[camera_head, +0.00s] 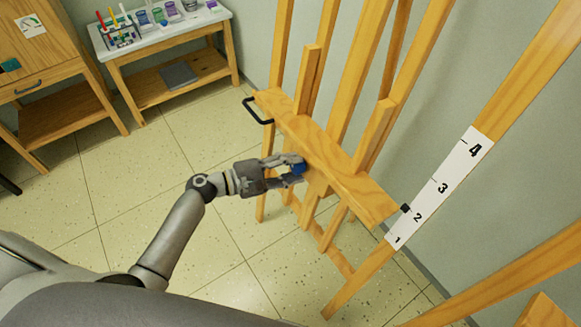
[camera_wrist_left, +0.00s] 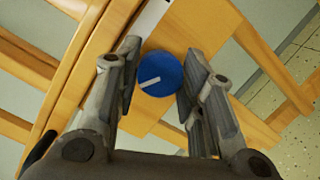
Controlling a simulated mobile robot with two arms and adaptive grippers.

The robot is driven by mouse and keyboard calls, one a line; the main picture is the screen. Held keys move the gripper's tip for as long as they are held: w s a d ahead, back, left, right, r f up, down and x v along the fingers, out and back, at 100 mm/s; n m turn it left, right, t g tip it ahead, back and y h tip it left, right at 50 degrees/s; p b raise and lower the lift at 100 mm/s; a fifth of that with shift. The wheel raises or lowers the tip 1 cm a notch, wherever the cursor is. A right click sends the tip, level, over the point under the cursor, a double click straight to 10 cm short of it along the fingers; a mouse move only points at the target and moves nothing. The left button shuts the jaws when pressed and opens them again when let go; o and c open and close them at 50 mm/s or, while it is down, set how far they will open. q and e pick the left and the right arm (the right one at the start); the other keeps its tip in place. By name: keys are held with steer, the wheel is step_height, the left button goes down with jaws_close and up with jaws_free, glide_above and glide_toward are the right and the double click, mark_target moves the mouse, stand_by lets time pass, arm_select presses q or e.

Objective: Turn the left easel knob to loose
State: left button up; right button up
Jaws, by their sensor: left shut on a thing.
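The left easel knob (camera_wrist_left: 163,78) is a round blue knob with a white line on its face, on the front of the easel's wooden crossbar. In the left wrist view the fingers of the left gripper (camera_wrist_left: 163,82) stand on both sides of the knob. The white line runs slanted, lower left to upper right. My right gripper is not in view.
The wooden easel (camera_head: 335,172) has a black handle (camera_head: 257,110) at the crossbar's left end. A scale strip (camera_head: 440,187) numbered 1 to 4 has a black pointer (camera_head: 405,208) near 2. A side table (camera_head: 160,36) with jars and a cabinet stand at the back left. Floor between is clear.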

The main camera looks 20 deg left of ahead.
arm_select(q)
steer(key=shift+n, duration=0.3)
steer(key=o, duration=1)
